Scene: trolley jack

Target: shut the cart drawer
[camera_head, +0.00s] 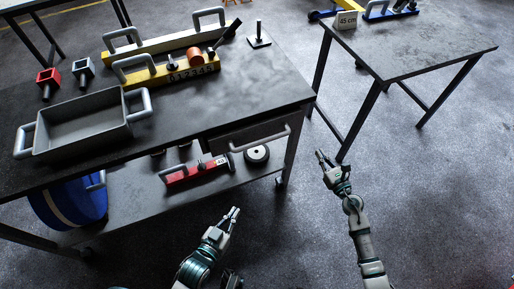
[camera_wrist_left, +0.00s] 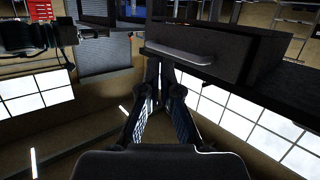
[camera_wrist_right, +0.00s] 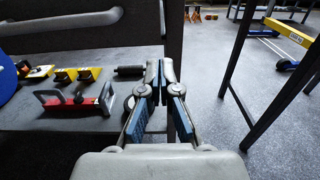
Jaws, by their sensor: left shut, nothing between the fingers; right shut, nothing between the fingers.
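The cart drawer (camera_head: 245,134) sits under the right end of the cart top and sticks out part way, with a grey bar handle (camera_head: 262,141) on its front. In the left wrist view its dark front and side (camera_wrist_left: 235,48) show, with the handle (camera_wrist_left: 180,53) near my fingertips in the picture. My left gripper (camera_head: 235,212) is shut and empty, in front of and below the drawer. My right gripper (camera_head: 322,156) is shut and empty, right of the drawer, apart from it. The handle (camera_wrist_right: 62,23) shows at upper left in the right wrist view.
The cart top (camera_head: 265,85) carries a grey tray (camera_head: 85,125), yellow and red tools. Its lower shelf (camera_head: 130,195) holds a red tool (camera_head: 197,172), a black-and-white wheel (camera_head: 257,154) and a blue drum (camera_head: 70,205). A second table (camera_head: 410,45) stands at right. The floor between is clear.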

